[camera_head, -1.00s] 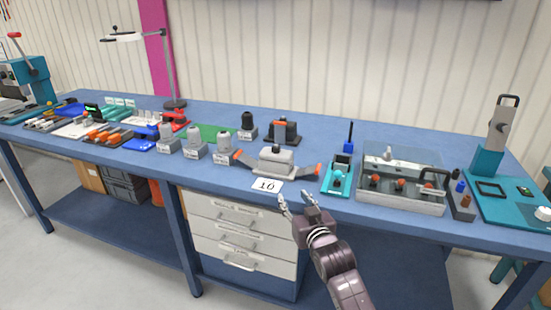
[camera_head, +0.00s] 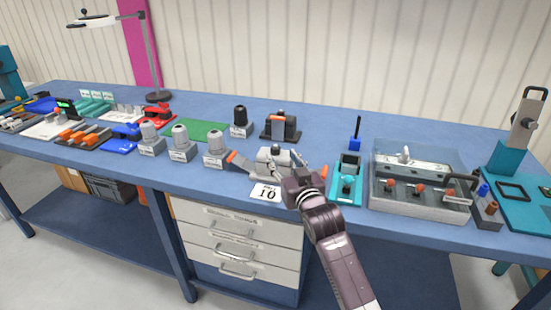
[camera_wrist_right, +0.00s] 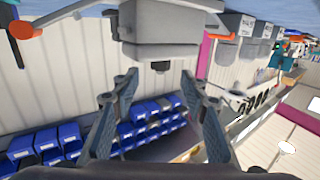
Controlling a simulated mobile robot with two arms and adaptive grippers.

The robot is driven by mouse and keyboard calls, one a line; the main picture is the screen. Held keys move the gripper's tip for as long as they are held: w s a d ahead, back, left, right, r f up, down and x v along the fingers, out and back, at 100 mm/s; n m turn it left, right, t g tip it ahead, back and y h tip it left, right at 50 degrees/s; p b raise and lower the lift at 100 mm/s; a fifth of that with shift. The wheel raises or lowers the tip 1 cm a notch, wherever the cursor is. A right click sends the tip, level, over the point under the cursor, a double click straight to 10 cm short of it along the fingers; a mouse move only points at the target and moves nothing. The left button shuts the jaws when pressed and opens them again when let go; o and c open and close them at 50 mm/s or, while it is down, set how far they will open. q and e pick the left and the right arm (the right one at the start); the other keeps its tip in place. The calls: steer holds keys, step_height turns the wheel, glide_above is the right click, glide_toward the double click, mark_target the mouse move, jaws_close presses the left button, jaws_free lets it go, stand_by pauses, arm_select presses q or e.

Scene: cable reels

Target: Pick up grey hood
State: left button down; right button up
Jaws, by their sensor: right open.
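A grey hood (camera_head: 272,155) sits in a fixture with orange-tipped side levers behind the "10" card. In the right wrist view, which looks upside down, a grey boxy body (camera_wrist_right: 165,22) fills the top, with an orange lever knob (camera_wrist_right: 22,29) to its left. My right gripper (camera_head: 287,170) is close in front of the fixture and partly hides it. In the wrist view its two fingers (camera_wrist_right: 160,88) are spread, with nothing between them; the grey body is beyond the tips. Contact is not visible. My left gripper is not in view.
Several grey housings on stands (camera_head: 181,145) line the left, with a black one (camera_head: 240,118) behind. A black-and-orange fixture (camera_head: 281,126) stands behind the hood. A teal fixture (camera_head: 346,183) and a clear box (camera_head: 418,200) stand to the right. The table front (camera_head: 225,188) is mostly clear.

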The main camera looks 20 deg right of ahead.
mark_target(277, 151)
steer(key=shift+w, duration=0.7)
steer(key=w, duration=0.4)
steer(key=shift+f, duration=0.1)
steer(key=shift+w+f, duration=0.1)
steer(key=shift+w, duration=0.5)
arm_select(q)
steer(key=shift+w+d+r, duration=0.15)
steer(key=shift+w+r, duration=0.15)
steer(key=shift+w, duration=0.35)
arm_select(e)
steer(key=shift+c, duration=1.3)
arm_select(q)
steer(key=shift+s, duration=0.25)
arm_select(e)
jaws_close()
